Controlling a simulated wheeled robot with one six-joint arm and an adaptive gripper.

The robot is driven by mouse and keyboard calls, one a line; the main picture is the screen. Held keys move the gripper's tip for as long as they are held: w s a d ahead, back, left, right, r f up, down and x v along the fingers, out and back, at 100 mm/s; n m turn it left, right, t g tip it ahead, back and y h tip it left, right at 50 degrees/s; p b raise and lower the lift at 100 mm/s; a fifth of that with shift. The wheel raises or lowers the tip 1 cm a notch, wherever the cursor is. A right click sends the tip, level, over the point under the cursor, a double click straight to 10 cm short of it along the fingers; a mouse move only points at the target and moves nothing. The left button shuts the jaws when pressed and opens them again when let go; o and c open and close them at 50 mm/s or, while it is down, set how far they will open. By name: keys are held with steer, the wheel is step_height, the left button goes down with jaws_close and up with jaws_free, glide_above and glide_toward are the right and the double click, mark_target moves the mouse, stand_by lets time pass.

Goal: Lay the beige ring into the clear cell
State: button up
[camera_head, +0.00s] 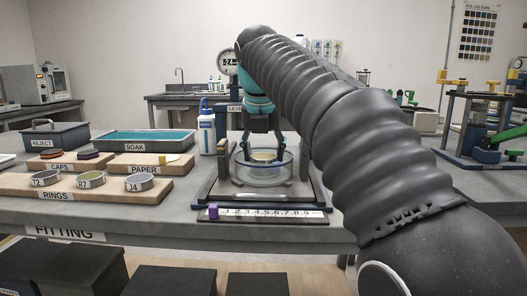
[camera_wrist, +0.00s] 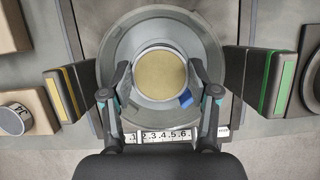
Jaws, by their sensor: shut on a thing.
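The clear cell (camera_head: 265,176) is a round glass dish on a dark stand; its wide rim also shows in the wrist view (camera_wrist: 117,45). The beige ring (camera_head: 264,156) is at the cell's mouth, with a pale rim and a beige face in the wrist view (camera_wrist: 160,74). My gripper (camera_head: 262,148) points down over the cell. In the wrist view, my gripper's fingers (camera_wrist: 158,77) are on opposite sides of the ring and shut on it. The ring looks roughly centred over the cell. I cannot tell whether its underside touches the cell floor.
Dark posts flank the cell, with a yellow-striped block (camera_wrist: 66,92) and a green-striped block (camera_wrist: 279,84) beside it. A numbered scale (camera_head: 268,212) with a purple slider (camera_head: 213,211) runs in front. The rings board (camera_head: 105,196) and soak tray (camera_head: 145,142) stand left.

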steer(key=shift+f, duration=0.1)
stand_by(0.3)
steer(key=o, duration=1.4)
steer(key=shift+c, duration=0.2)
